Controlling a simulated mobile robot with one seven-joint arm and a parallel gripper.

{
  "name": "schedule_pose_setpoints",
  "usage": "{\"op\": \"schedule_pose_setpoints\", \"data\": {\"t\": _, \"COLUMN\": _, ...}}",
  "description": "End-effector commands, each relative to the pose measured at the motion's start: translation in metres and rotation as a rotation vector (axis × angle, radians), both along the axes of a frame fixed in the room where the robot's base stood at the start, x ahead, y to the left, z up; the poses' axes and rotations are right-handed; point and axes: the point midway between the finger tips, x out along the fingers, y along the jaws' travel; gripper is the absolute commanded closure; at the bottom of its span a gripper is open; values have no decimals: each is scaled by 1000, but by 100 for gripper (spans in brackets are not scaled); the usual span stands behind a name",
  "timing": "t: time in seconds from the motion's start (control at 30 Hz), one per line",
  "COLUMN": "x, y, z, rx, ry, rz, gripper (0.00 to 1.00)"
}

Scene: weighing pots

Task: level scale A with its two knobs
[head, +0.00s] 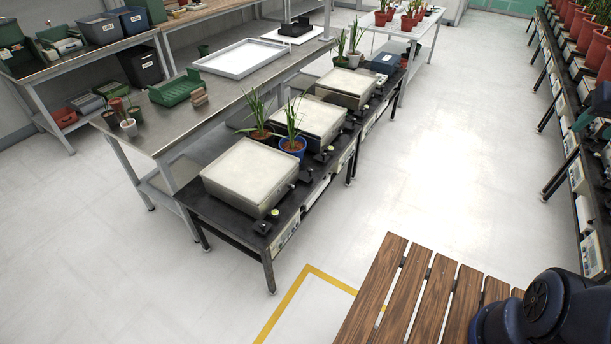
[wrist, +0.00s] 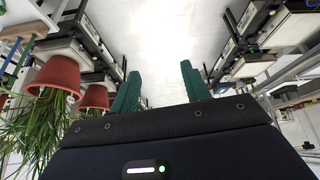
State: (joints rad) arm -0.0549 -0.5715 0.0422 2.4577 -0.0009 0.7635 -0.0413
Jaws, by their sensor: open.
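Three weighing scales with pale square tops stand in a row on black benches in the head view: a near one (head: 250,170), a middle one (head: 307,118) and a far one (head: 345,84). No letter is readable, so I cannot tell which is scale A. Small dark knobs (head: 262,227) and a yellow-green spot (head: 274,213), perhaps a bubble level, sit beside the near scale; whether it is level is too small to tell. My gripper (wrist: 160,70) shows two green fingers apart in the wrist view, with nothing between them and away from these scales.
Potted plants, one in a blue pot (head: 293,146), stand between the scales. A steel table (head: 228,102) with a white tray (head: 240,57) is behind them. A wooden slatted surface (head: 395,295) is at the front. Red pots (head: 597,48) line the right bench. The aisle floor (head: 455,150) is clear.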

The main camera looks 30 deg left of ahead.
Motion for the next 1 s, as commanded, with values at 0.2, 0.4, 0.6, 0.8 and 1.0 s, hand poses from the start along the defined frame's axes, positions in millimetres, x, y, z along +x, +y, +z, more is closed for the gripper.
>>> {"op": "schedule_pose_setpoints", "data": {"t": 0.2, "x": 69, "y": 39, "z": -2, "rx": -15, "ry": -67, "rz": 107, "gripper": 53}}
{"op": "schedule_pose_setpoints", "data": {"t": 0.4, "x": 128, "y": 83, "z": -11, "rx": -18, "ry": -133, "rz": 204, "gripper": 53}}
{"op": "schedule_pose_setpoints", "data": {"t": 0.6, "x": 181, "y": 134, "z": -26, "rx": -10, "ry": -200, "rz": 299, "gripper": 53}}
{"op": "schedule_pose_setpoints", "data": {"t": 0.8, "x": 227, "y": 191, "z": -48, "rx": 9, "ry": -267, "rz": 392, "gripper": 53}}
{"op": "schedule_pose_setpoints", "data": {"t": 1.0, "x": 265, "y": 252, "z": -77, "rx": 39, "ry": -333, "rz": 479, "gripper": 53}}
